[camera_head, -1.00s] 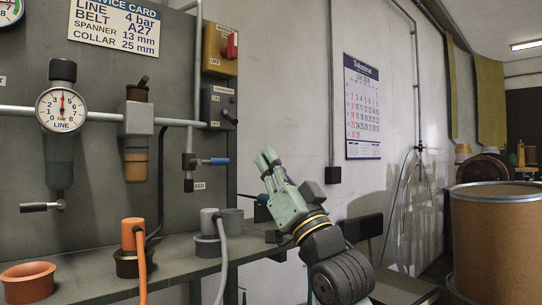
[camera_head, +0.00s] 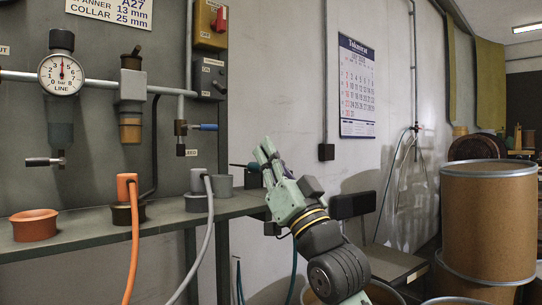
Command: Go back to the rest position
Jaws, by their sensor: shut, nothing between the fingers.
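My gripper (camera_head: 264,152) is in the middle of the head camera view, on my pale green and dark grey arm. It points up and to the left, with its fingers close together and nothing seen between them. It is in front of the right end of the grey-green bench (camera_head: 166,222) and the bare wall, apart from the panel fittings. The rest position itself has no marker in view.
On the bench stand an orange cup (camera_head: 34,226), an orange hose plug (camera_head: 126,187) and a grey hose plug (camera_head: 198,181). A gauge (camera_head: 61,75) and a blue-handled valve (camera_head: 203,127) are on the panel. A cardboard drum (camera_head: 488,222) and a dark chair (camera_head: 354,206) are at right.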

